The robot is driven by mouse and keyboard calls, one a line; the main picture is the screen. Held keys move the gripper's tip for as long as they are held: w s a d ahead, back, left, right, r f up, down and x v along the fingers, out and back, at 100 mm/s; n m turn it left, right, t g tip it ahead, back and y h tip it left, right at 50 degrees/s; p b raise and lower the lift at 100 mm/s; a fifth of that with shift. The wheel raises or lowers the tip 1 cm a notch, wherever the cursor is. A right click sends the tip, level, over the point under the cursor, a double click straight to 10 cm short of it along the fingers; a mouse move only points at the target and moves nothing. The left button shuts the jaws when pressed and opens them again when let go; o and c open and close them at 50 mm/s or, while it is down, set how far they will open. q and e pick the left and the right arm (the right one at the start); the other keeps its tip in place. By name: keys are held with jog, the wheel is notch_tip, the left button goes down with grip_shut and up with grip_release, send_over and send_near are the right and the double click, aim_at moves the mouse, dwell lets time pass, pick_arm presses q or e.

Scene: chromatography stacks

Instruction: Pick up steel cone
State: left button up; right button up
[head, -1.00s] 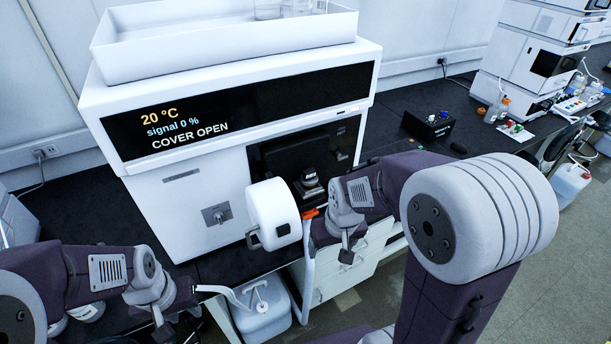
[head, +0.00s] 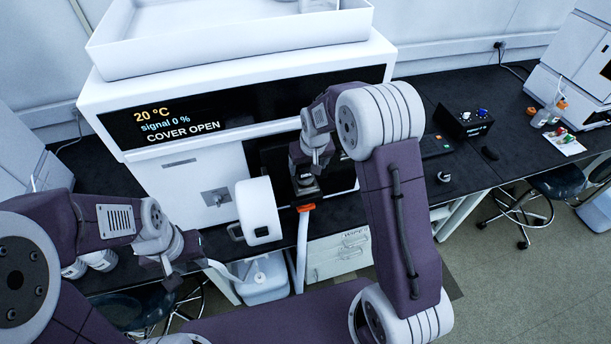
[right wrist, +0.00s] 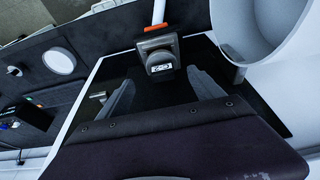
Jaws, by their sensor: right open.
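I cannot make out the steel cone for certain in either current view. A small dark grey block (right wrist: 158,55) with a pale label stands just beyond my right gripper (right wrist: 162,80) in the right wrist view. The right gripper's two grey fingers are spread apart with nothing between them, one on either side of the block's line. In the head view the right gripper (head: 304,180) points down at the instrument's dark opening, its fingertips partly hidden. My left gripper (head: 172,272) hangs in front of the bench at lower left, its jaws too small to read.
The white instrument (head: 185,190) reads "COVER OPEN". Its white round cover (head: 258,205) is swung out left of my right gripper. An orange-topped white tube (head: 303,230) stands close by.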

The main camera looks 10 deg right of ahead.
aim_at(306, 170)
jog(key=shift+w+d+f, duration=0.15)
jog(key=shift+w+f, duration=0.05)
jog(key=shift+f, duration=0.2)
jog(key=p+x, duration=0.1)
jog(key=x, duration=0.1)
jog(key=a+p+x, duration=0.1)
jog(key=x, duration=0.1)
jog(key=shift+s+f, duration=0.1)
jog(key=shift+f, duration=0.15)
jog(key=shift+d+f, duration=0.15)
jog(key=shift+d, duration=0.05)
jog(key=shift+a, duration=0.1)
jog(key=c, duration=1.6)
jog(key=shift+c, duration=0.2)
jog(key=shift+r, duration=0.2)
